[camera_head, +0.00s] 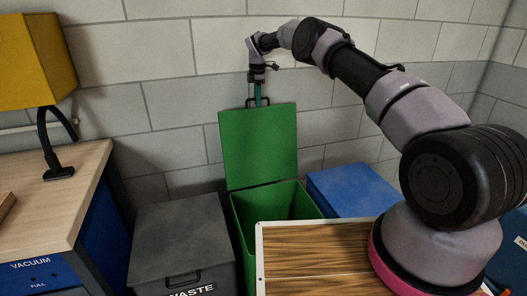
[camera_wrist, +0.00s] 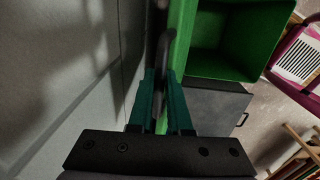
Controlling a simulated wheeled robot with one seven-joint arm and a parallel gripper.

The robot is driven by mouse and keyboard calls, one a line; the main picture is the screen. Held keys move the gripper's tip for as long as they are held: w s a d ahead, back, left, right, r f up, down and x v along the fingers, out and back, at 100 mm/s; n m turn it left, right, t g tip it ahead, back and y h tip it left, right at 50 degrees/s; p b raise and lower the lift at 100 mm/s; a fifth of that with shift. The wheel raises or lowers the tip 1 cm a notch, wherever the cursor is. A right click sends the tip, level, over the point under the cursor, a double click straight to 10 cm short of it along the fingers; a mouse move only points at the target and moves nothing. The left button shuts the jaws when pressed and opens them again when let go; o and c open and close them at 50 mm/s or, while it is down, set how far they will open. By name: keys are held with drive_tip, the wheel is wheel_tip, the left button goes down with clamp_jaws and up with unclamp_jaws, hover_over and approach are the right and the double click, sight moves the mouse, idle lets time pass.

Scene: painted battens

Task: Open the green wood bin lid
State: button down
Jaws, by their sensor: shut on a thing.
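The green wood bin (camera_head: 242,217) stands against the wall between a grey bin and a blue bin. Its green lid (camera_head: 259,146) is raised and stands nearly upright, and the dark inside of the bin shows. My gripper (camera_head: 258,101) is at the top edge of the lid, shut on its dark handle (camera_head: 250,102). In the wrist view my teal fingers (camera_wrist: 163,85) close around the handle (camera_wrist: 168,45) beside the lid (camera_wrist: 180,30). The open bin (camera_wrist: 238,38) shows to the right there. The fingers partly hide the handle.
A grey waste bin (camera_head: 180,245) with a shut lid stands left of the green bin, and a blue bin (camera_head: 352,190) stands right. A wood-topped surface (camera_head: 320,250) is in front. The wall is close behind the lid.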

drive_tip(key=c, duration=1.1)
unclamp_jaws()
drive_tip(key=shift+s+d+f, duration=0.1)
drive_tip(key=shift+f, duration=0.25)
drive_tip(key=shift+s+r, duration=0.1)
drive_tip(key=shift+r, duration=4.15)
